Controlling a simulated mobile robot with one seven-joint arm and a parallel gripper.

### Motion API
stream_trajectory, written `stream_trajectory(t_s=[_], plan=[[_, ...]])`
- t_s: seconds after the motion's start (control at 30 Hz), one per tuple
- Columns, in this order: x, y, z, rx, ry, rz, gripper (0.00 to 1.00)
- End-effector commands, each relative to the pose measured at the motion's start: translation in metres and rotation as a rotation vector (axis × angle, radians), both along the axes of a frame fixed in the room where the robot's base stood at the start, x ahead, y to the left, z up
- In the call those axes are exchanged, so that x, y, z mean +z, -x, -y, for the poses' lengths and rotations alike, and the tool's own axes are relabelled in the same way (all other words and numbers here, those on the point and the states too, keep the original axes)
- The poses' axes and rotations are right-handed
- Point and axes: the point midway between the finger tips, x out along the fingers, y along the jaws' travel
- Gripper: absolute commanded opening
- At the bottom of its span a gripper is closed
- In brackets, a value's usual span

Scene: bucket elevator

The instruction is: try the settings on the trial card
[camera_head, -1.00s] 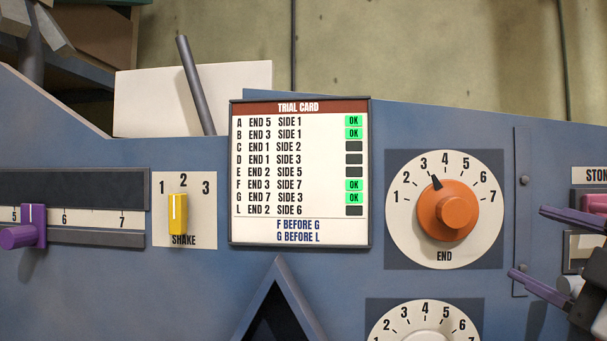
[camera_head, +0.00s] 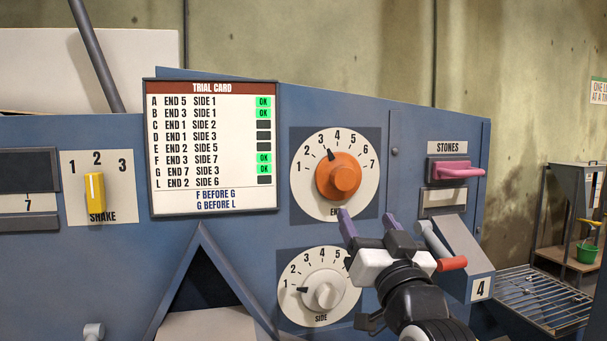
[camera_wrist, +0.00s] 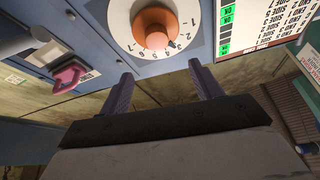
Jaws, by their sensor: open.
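The trial card (camera_head: 212,145) shows green OK on rows A, B, F and G; C, D, E and L are dark. Its foot reads "F before G" and "G before L". The orange END dial (camera_head: 338,176) has its pointer near 3. The white SIDE dial (camera_head: 324,292) below it has its pointer near 1, its right edge partly hidden by my arm. The yellow SHAKE lever (camera_head: 95,192) stands about under 2. My gripper (camera_head: 366,215) is open and empty at the END dial's lower right. In the wrist view the END knob (camera_wrist: 156,28) lies beyond the open fingers.
A pink STONES handle (camera_head: 459,170) is right of the END dial. A red-tipped lever (camera_head: 451,264) is beside my gripper, near a chute marked 4 (camera_head: 480,288). A wire rack (camera_head: 545,300) and a stand with a green bucket (camera_head: 588,253) are at far right.

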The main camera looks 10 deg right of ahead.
Motion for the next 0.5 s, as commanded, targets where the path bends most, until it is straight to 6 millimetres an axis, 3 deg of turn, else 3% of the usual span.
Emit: stream_trajectory(t_s=[0.27,0.5], plan=[[0.002,-0.014,0.008,-0.014,-0.071,-0.007,0.64],[0.022,-0.059,0.010,-0.012,-0.069,-0.008,0.64]])
